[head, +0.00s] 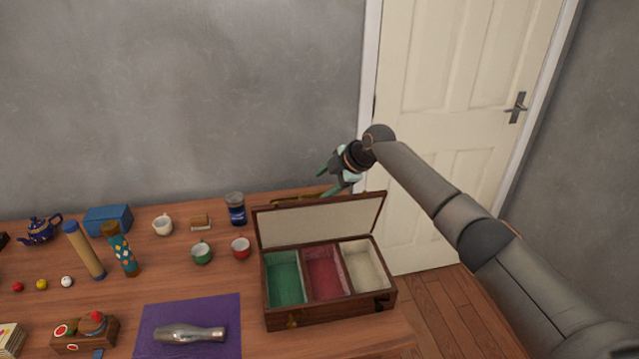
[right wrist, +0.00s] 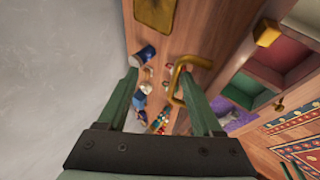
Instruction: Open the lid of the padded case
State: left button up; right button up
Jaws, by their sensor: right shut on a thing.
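The padded case (head: 330,312) is a dark wooden box on the right of the table, with green, red and cream padded compartments. Its lid (head: 318,223) stands raised at the back, tilted, its pale lining facing forward. My right gripper (head: 328,180) is just behind and above the lid's top edge. In the right wrist view my right gripper (right wrist: 163,88) has a brass handle (right wrist: 193,62) beside its right finger. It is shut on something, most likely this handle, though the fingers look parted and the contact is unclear.
A wall is behind the table, and a white door (head: 455,120) is to the right.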

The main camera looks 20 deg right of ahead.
jog(key=s+d+r, duration=0.1)
jog(key=d+r, duration=0.2)
jog(key=r, duration=0.6)
jog(key=shift+s+d+r+t, duration=0.15)
jog(key=shift+d+r+t, duration=0.15)
jog(key=shift+r, duration=0.1)
dwell(0.4)
jog(key=b+v, duration=0.1)
jog(key=v, duration=1.1)
jog(key=shift+s+r+b, duration=0.15)
jog(key=shift+s+b, duration=0.05)
jog(key=shift+b, duration=0.15)
jog(key=shift+c, duration=0.2)
